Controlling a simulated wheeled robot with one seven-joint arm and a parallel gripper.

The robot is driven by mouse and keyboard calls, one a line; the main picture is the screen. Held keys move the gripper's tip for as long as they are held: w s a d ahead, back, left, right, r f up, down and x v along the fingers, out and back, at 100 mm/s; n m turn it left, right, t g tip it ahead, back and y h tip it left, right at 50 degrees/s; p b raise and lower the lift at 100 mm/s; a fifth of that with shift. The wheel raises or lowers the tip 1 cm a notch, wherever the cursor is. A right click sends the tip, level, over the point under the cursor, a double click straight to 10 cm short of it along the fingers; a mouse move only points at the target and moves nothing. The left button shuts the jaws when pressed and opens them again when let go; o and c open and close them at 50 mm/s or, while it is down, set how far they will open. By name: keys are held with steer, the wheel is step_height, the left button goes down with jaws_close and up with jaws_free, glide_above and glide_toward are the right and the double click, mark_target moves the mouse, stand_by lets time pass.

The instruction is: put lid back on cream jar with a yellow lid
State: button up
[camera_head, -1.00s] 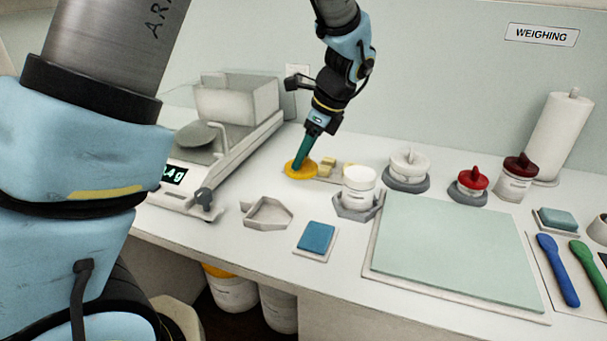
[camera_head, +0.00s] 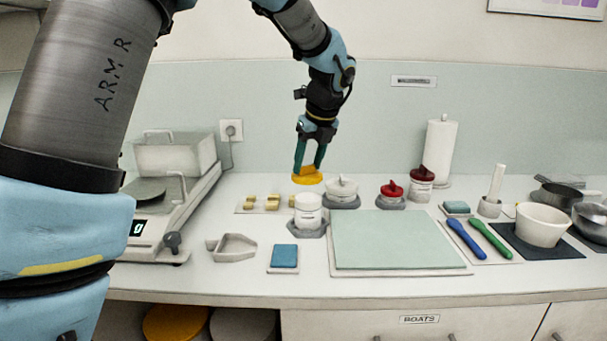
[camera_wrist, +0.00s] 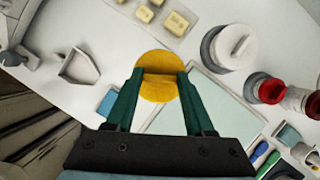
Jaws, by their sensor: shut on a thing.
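My gripper (camera_head: 310,166) is shut on the yellow lid (camera_head: 307,180) by its raised grip and holds it level above the counter. In the wrist view the lid (camera_wrist: 158,62) lies between the green fingertips of my gripper (camera_wrist: 158,82). A white jar (camera_head: 308,213) without a coloured lid stands in a grey holder (camera_head: 307,232), below the lid in the head view and apart from it. In the wrist view I cannot make out this jar; the lid and gripper may hide it.
A white-lidded jar (camera_head: 342,190) and red-lidded jar (camera_head: 391,192) stand close by on the right, with a dark red-lidded jar (camera_head: 421,185) behind. A tray of yellowish blocks (camera_head: 262,204), scale (camera_head: 165,225), blue pad (camera_head: 284,256) and pale green mat (camera_head: 395,240) surround the holder.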

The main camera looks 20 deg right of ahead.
mark_target(312, 177)
steer(key=shift+s+d+f, duration=0.1)
steer(key=shift+f, duration=0.05)
steer(key=shift+s+f+b, duration=0.1)
steer(key=shift+f+b, duration=0.35)
steer(key=shift+b, duration=0.15)
steer(key=shift+f+b, duration=1)
steer(key=shift+f, duration=0.6)
steer(key=shift+p, duration=0.8)
steer(key=shift+f+p, duration=0.65)
steer(key=shift+p, duration=0.05)
stand_by(1.2)
steer(key=o, duration=1.6)
steer(key=shift+c, duration=0.2)
